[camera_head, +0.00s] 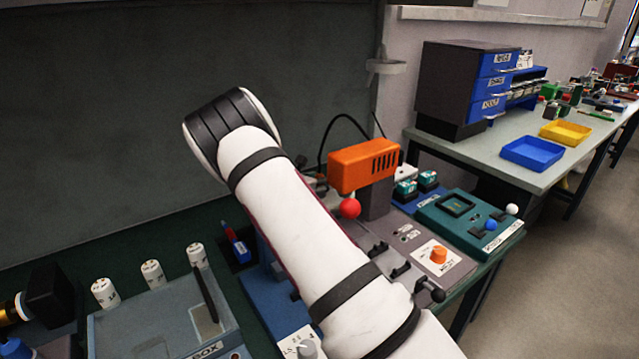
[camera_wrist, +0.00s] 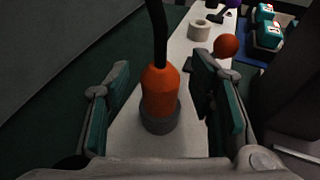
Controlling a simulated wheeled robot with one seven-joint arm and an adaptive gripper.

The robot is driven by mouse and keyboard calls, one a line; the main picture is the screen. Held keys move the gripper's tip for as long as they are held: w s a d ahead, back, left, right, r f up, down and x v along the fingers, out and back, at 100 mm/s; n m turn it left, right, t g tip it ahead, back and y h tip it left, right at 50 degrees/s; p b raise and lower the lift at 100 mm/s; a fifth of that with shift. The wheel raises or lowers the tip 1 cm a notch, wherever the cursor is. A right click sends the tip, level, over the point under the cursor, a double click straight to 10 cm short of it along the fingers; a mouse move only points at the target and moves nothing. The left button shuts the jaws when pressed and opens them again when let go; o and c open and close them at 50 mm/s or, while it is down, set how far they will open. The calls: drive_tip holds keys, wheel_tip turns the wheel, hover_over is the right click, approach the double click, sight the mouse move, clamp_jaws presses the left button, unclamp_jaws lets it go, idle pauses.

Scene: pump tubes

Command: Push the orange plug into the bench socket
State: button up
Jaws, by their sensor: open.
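In the wrist view the orange plug (camera_wrist: 160,88) stands upright, with a black cable (camera_wrist: 157,30) rising from its top. Its lower end meets a dark grey round collar (camera_wrist: 160,120) on a pale surface; I cannot tell whether this is the bench socket or how deep the plug sits. My gripper (camera_wrist: 161,70) is open, with one teal-padded finger on each side of the plug. Gaps show between the plug and both fingers. In the head view my arm hides the gripper and the plug.
An orange machine head (camera_head: 363,166) and a red ball knob (camera_head: 350,208) stand close to the right of my arm. A grey box (camera_head: 165,320) with white cylinders behind it lies to the left. Blue (camera_head: 532,153) and yellow (camera_head: 565,132) trays sit on the far bench.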

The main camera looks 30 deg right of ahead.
clamp_jaws()
drive_tip(key=shift+r, duration=0.1)
